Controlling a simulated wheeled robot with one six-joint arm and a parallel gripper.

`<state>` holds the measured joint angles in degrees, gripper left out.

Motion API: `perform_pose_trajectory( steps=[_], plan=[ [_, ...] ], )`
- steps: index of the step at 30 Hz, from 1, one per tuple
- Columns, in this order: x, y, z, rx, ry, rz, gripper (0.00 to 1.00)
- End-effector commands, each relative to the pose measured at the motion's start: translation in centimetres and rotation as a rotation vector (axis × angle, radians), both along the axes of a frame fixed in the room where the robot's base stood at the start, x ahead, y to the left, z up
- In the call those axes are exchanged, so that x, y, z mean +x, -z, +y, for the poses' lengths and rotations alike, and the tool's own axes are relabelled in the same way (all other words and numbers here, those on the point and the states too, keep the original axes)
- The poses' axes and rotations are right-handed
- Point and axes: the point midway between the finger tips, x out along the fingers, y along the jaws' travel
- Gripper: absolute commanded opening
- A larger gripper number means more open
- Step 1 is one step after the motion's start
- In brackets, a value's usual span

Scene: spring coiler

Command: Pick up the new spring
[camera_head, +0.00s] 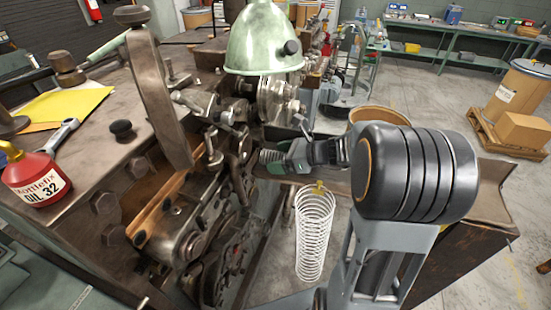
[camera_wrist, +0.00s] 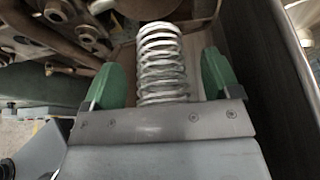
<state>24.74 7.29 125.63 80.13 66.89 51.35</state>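A short metal coil spring (camera_wrist: 161,60) lies between the two green fingers of my gripper (camera_wrist: 163,80) in the wrist view. Gaps show on both sides of it, so the fingers do not touch it. Its near end is hidden behind the gripper's grey front plate. In the head view the same spring (camera_head: 270,156) points out from the coiler's side toward my gripper (camera_head: 284,160). My gripper is open around it. Whether the spring's far end is attached to the machine cannot be told.
The coiler's metal body (camera_head: 190,240) is close on the left. A tall white coil (camera_head: 314,235) with a yellow top stands below my gripper. A green lamp shade (camera_head: 262,40) hangs above. A round bin (camera_head: 379,115) stands behind my arm. A red oil can (camera_head: 36,180) sits far left.

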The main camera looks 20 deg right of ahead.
Motion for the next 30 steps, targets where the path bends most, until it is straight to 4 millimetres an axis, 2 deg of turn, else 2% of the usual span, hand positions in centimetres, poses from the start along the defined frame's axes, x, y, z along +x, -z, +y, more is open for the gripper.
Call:
perform_pose_trajectory(
  steps=[2,16,25,30],
  plan=[
    [0.0,0.0,0.0,0.0,0.0,0.0,0.75],
    [0.0,0.0,-0.1,0.0,0.001,0.0,0.3],
    [0.0,-0.2,0.0,0.0,0.0,0.0,0.29],
    [-0.1,-1.1,0.3,-0.001,-0.002,-0.001,0.29]
  ],
)
